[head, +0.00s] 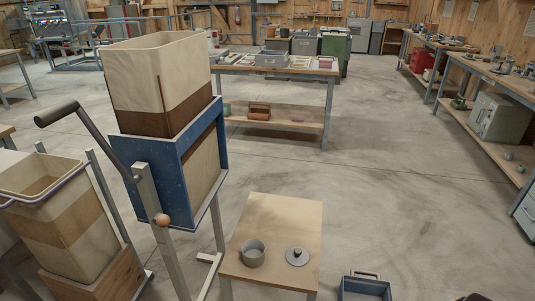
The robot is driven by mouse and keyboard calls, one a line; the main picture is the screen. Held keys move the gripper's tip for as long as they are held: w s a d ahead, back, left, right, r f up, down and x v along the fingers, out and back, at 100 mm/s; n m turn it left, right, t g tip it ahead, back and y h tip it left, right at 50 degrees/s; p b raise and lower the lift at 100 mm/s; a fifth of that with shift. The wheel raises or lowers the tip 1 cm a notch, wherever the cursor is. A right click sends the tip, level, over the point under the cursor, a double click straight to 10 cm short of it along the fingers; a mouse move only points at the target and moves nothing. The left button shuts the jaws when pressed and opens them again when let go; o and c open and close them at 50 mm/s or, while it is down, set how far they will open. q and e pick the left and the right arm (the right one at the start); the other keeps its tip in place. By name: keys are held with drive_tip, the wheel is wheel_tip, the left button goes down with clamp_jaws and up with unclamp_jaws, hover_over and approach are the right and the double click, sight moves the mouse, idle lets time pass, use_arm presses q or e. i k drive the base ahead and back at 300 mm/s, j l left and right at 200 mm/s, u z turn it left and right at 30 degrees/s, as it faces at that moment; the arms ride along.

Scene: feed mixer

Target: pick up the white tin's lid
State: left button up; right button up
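A small round tin (252,252) stands open on a low wooden table (275,215) in the lower middle of the head view. It looks grey rather than white in this light. A flat round lid (297,256) with a dark knob on top lies on the same table, to the right of the tin and apart from it. No other tin or lid shows clearly on this table. Neither of my grippers can be made out in this view.
A blue-framed mixer (172,165) with a wooden hopper and a crank handle (57,113) stands left of the table. A wooden bin (68,225) stands further left. A blue crate (366,288) is on the floor at right. Open floor (410,200) lies beyond.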

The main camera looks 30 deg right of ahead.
sight(296, 256)
drive_tip(key=z, duration=1.35)
